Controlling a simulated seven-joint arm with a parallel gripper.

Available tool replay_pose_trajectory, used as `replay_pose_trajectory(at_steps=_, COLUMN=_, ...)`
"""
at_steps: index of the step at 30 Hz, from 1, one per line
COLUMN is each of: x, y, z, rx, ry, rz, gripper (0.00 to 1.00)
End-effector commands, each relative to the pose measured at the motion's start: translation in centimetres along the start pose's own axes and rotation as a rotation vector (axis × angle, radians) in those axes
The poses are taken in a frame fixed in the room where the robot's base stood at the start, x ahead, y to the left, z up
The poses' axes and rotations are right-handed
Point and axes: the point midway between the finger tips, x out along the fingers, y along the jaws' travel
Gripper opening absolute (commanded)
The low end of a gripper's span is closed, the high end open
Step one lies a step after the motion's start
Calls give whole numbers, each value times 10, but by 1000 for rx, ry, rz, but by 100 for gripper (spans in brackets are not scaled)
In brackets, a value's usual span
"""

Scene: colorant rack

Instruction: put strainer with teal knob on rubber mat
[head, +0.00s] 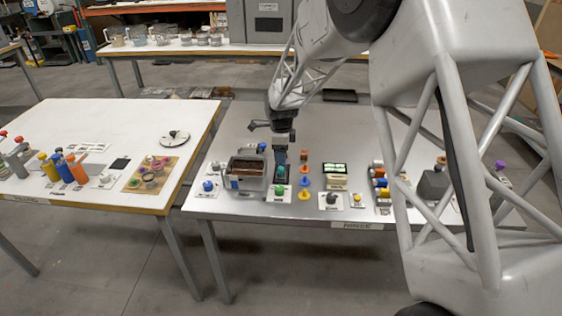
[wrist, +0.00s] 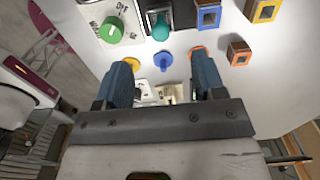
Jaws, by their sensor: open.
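The strainer with a teal knob (head: 281,171) stands on the grey table, just below my gripper (head: 281,162) in the head view. In the wrist view the teal knob (wrist: 161,28) is near the top middle, beyond the fingertips. My gripper (wrist: 161,64) is open and empty, its two blue fingers wide apart, pointing down. The strainer's lower part is hard to make out.
A green knob (wrist: 111,30) on a label card is beside the teal one. Yellow (wrist: 132,62), blue (wrist: 163,62) and orange pieces (wrist: 197,52) stand in a row close by. A grey bin (head: 246,173) is left of my gripper. A gap separates the two tables.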

Motion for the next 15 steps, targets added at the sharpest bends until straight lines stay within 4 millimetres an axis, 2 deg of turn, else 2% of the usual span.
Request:
replay_pose_trajectory(at_steps=6, x=-21, y=0, z=0, rx=0, ry=-1, rz=-2, gripper=63)
replay_pose_trajectory(at_steps=15, x=-25, y=0, z=0, rx=0, ry=0, rz=-1, gripper=63)
